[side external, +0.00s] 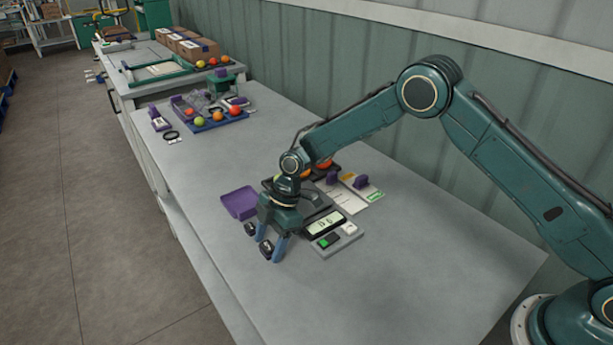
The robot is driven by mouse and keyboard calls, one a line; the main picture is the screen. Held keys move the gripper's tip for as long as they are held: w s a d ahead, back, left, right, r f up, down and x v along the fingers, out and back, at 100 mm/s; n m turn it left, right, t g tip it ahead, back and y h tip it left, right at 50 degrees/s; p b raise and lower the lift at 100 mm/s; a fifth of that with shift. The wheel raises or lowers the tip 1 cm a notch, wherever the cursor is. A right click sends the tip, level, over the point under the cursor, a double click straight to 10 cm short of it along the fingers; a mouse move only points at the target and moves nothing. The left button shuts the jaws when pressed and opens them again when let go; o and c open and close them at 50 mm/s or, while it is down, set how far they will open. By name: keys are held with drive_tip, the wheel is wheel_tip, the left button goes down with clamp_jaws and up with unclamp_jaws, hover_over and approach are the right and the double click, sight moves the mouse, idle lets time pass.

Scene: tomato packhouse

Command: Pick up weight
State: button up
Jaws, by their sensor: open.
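I see nothing between the fingers. The scale has a lit display (325,225) and green and white buttons; my gripper and wrist cover part of its platform (316,201). I cannot clearly make out a weight. A small purple block (361,182) stands on a pale card behind the scale, and another purple piece (332,178) is beside it; I cannot tell whether either is a weight.
A purple tray (239,203) lies left of the gripper. A dark tray with red and orange tomatoes (324,164) is partly hidden behind my wrist. A blue tray (214,126) with tomatoes stands farther back. The near part of the table (400,270) is clear.

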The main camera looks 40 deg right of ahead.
sight(270, 245)
drive_tip(key=c, duration=1.2)
drive_tip(key=shift+r, duration=0.2)
wheel_tip(270, 245, up, 20)
drive_tip(key=shift+f, duration=0.15)
